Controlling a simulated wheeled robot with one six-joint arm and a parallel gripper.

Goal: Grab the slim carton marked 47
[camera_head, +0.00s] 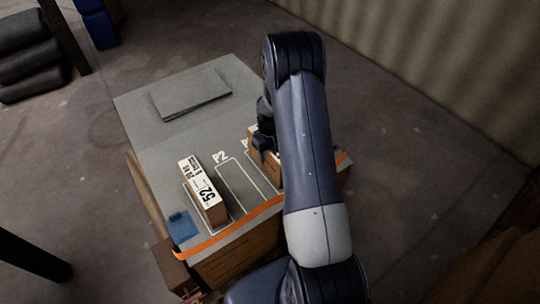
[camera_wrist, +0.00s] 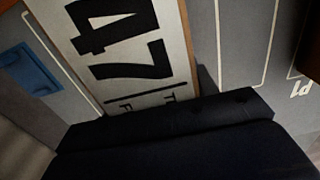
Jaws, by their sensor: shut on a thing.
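The slim carton marked 47 (camera_wrist: 150,75) fills the upper middle of the wrist view, its white label face close to the camera, with a brown edge on its right. The dark body of my gripper (camera_wrist: 170,125) crosses the bottom of that view and hides the carton's lower end. In the head view my gripper (camera_head: 262,142) is at a brown carton (camera_head: 268,155) on the right of the table, mostly hidden behind my arm. My gripper is shut on the carton marked 47. The fingertips are hidden.
A carton marked 52 (camera_head: 203,193) lies on the grey tabletop (camera_head: 140,120), left of an empty outline marked P2 (camera_head: 245,186). A flat grey panel (camera_head: 190,93) lies at the back. A blue piece (camera_head: 181,226) sits near the front left corner. An orange strip (camera_head: 230,229) runs along the front edge.

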